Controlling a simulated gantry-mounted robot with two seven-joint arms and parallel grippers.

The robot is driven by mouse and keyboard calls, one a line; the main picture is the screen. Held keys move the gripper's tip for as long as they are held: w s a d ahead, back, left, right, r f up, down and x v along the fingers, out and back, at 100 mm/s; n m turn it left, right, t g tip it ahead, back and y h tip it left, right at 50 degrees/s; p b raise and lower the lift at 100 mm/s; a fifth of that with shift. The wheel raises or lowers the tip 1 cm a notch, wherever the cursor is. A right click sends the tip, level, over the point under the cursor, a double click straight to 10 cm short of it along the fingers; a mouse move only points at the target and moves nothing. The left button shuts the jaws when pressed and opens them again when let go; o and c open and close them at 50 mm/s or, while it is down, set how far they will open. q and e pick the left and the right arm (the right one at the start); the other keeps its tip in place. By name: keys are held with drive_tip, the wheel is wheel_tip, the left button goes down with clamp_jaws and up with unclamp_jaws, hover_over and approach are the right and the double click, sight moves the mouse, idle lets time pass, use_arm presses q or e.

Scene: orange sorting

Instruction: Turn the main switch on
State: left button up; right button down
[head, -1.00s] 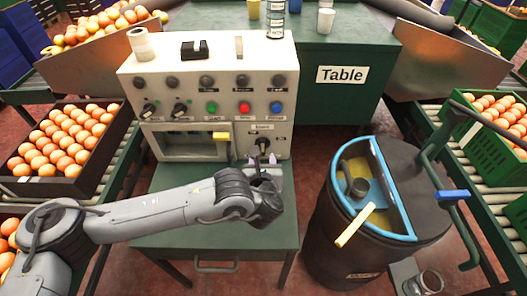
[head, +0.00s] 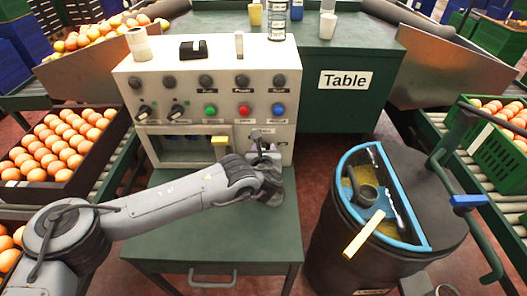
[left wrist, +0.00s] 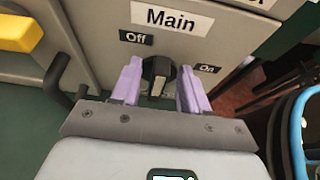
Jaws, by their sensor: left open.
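The main switch (left wrist: 160,72) is a dark rotary knob with a pale bar, under the "Main" label in the left wrist view. The "Off" label is to its upper left and the "On" label to its right. My left gripper (left wrist: 160,84) is open, with one purple finger on each side of the knob. I cannot tell whether the fingers touch it. In the head view my left gripper (head: 264,158) is at the lower right of the control panel (head: 190,80) and mostly hides the switch. My right gripper is not in view.
The panel has several knobs and green, red and blue buttons. A yellow handle (head: 221,141) is left of the switch, also in the left wrist view (left wrist: 20,33). A black barrel (head: 325,235) with a blue rim stands at the right. The green table (head: 215,222) below is clear.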

use_arm(q)
drive_tip(key=shift+c, duration=0.2)
clamp_jaws()
drive_tip(key=shift+f, duration=0.1)
drive_tip(key=d+m+y, duration=0.1)
drive_tip(key=m, duration=0.2)
drive_tip(key=f+m+t+y, duration=0.1)
drive_tip(key=m+y, duration=0.1)
drive_tip(key=m, duration=0.1)
drive_tip(key=d+f+m+y, duration=0.1)
drive_tip(key=m+y, duration=0.1)
drive_tip(key=m, duration=0.1)
drive_tip(key=shift+d+b, duration=0.3)
drive_tip(key=shift+b, duration=0.05)
drive_tip(key=shift+m+t+y, duration=0.4)
drive_tip(key=shift+m, duration=0.1)
drive_tip(key=shift+f+b, duration=0.1)
drive_tip(key=shift+b, duration=0.2)
